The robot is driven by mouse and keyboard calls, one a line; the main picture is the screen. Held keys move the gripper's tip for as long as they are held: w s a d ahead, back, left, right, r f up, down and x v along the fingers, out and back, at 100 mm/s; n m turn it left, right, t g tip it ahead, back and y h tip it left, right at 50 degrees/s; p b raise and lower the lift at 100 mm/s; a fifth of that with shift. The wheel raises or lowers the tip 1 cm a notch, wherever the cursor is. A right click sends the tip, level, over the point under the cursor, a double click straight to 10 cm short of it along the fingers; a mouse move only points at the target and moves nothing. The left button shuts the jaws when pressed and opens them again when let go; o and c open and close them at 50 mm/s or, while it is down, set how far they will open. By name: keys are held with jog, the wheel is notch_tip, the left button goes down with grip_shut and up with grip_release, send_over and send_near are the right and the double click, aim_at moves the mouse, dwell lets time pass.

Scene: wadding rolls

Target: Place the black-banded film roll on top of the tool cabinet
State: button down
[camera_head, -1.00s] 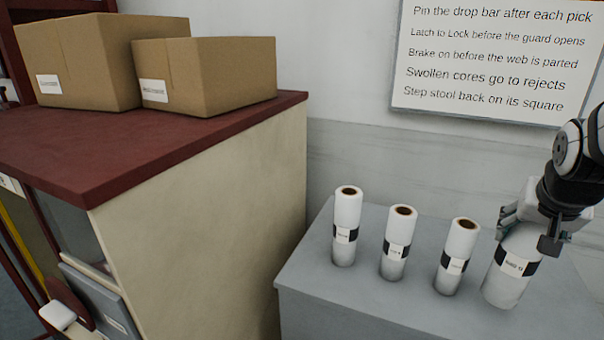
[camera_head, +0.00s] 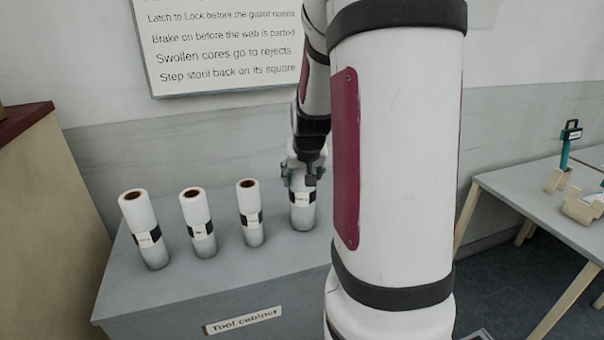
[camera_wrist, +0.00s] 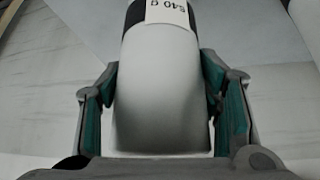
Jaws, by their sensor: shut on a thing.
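My gripper (camera_head: 304,172) is shut on a white film roll (camera_head: 302,215) with a black band and a white label, gripping its upper part. The held roll is nearly upright at the right end of a row on the grey tool cabinet (camera_head: 130,290). Its foot is at or just above the top; I cannot tell if it touches. In the wrist view, the roll (camera_wrist: 163,95) fills the space between the teal-padded fingers, its label partly cut off. Three similar black-banded rolls stand on the cabinet: left (camera_head: 145,230), middle (camera_head: 198,222) and right (camera_head: 250,213).
A beige cabinet (camera_head: 40,220) with a dark red top stands at left. A notice board (camera_head: 220,45) hangs on the wall behind. At right is a grey table (camera_head: 530,200) with a teal-handled tool (camera_head: 567,150). My arm hides the tool cabinet's right end.

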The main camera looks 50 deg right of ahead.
jog(key=shift+f, duration=0.1)
jog(key=c, duration=0.5)
grip_release()
jog(key=shift+s+a+r, duration=0.1)
jog(key=shift+a+r, duration=0.05)
jog(key=shift+r, duration=0.35)
jog(key=b+v, duration=0.1)
jog(key=v, duration=1)
jog(key=s+a+r+n+t+y, duration=0.1)
jog(key=a+n, duration=0.1)
jog(key=a, duration=0.7)
jog(key=a+r+n+y, duration=0.2)
jog(key=a, duration=0.7)
jog(key=s+a+f+n+y, duration=0.1)
jog(key=s+a+n, duration=0.3)
jog(key=s+a, duration=0.4)
jog(key=a, duration=0.3)
jog(key=shift+s+a+f+n+y, duration=0.15)
jog(key=shift+s+a+n+y, duration=0.1)
jog(key=shift+a+n+y, duration=0.1)
